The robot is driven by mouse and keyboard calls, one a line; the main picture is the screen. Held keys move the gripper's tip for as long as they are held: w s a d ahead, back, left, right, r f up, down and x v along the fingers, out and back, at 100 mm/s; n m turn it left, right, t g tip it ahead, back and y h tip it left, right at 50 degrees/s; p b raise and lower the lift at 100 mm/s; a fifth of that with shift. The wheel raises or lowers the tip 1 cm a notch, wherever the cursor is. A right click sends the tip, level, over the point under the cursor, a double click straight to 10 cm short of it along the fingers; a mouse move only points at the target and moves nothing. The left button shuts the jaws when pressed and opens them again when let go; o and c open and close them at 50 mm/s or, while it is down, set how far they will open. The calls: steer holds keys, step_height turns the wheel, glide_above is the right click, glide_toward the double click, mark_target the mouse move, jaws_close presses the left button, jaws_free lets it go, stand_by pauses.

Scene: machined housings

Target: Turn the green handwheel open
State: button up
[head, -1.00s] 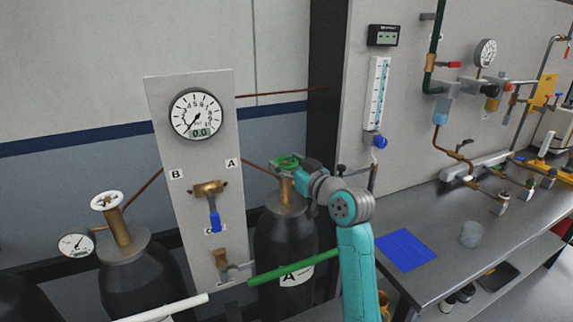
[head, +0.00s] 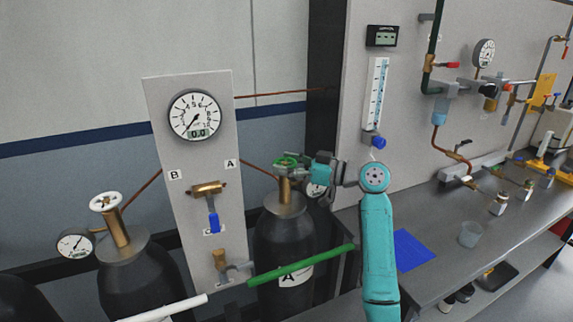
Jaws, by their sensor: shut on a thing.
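The green handwheel (head: 288,160) sits on top of the brass valve stem (head: 285,188) of the dark cylinder marked A (head: 284,240). My gripper (head: 291,165) reaches in from the right, roughly level, and is shut on the handwheel's rim. The fingers hide part of the wheel. My teal arm stands to the right of the cylinder. A small dial (head: 316,188) at the valve shows just below my gripper, partly hidden, and its reading cannot be told.
A grey panel (head: 160,140) with a round gauge (head: 195,115) reading 0.0 stands left of the cylinder. Another cylinder with a white handwheel (head: 106,201) is at left. A green bar (head: 300,265) crosses in front of cylinder A. A bench with a blue mat (head: 412,250) is at right.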

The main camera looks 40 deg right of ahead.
stand_by(0.4)
steer(key=o, duration=1.2)
steer(key=shift+c, duration=0.2)
steer(key=v, duration=1.2)
steer(key=shift+d, duration=0.1)
